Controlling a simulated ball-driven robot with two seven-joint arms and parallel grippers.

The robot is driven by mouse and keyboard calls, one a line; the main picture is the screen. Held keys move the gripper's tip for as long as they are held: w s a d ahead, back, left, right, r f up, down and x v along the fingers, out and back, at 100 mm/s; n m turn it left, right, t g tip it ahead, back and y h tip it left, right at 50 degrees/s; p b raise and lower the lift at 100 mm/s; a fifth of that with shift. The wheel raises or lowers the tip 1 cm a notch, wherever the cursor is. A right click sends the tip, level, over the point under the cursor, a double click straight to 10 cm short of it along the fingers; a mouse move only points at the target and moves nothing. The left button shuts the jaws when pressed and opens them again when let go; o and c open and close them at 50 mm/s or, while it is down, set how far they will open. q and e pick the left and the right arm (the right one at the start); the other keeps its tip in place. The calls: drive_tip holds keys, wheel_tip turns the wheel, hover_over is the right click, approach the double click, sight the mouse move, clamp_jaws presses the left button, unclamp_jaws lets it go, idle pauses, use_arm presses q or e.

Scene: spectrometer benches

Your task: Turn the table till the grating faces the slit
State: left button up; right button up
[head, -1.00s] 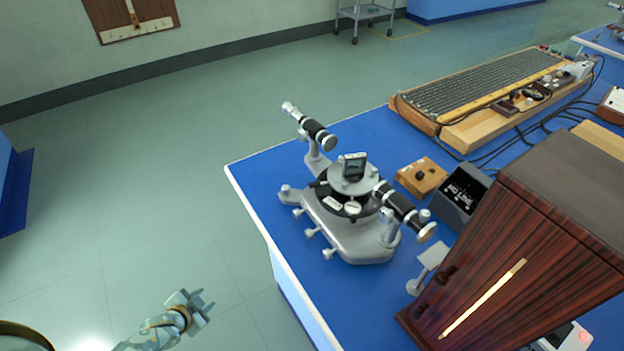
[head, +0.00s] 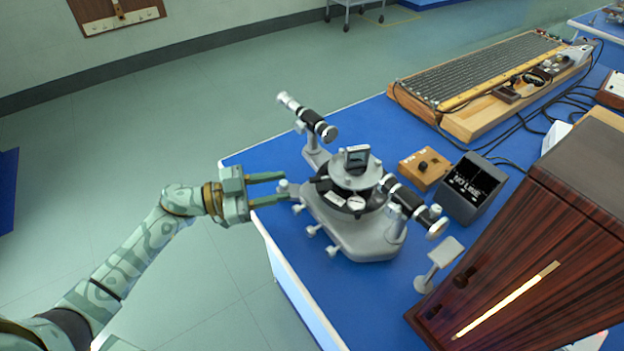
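The spectrometer (head: 365,240) stands on the blue bench, with a silver-and-black tube on each side of its round table (head: 340,176). The grating (head: 357,157), a small dark plate in a frame, stands upright on that table. One tube (head: 307,117) points to the back left; the other tube (head: 413,204) points to the front right. I cannot make out the slit itself. My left gripper (head: 268,189) is open and empty at the bench's left edge, left of the spectrometer, its fingers pointing right toward the table. My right gripper is not in view.
A dark wooden cabinet with a glowing slot (head: 530,240) fills the front right. A small wooden box (head: 424,168) and an open black box (head: 471,188) stand right of the spectrometer. A small stand (head: 437,264) is in front. A long wooden apparatus (head: 490,82) and cables lie behind.

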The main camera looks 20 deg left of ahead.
sight(312, 178)
use_arm(q)
drive_tip(key=b+x, duration=0.1)
drive_tip(key=x, duration=0.7)
drive_tip(key=shift+d, duration=0.1)
clamp_jaws()
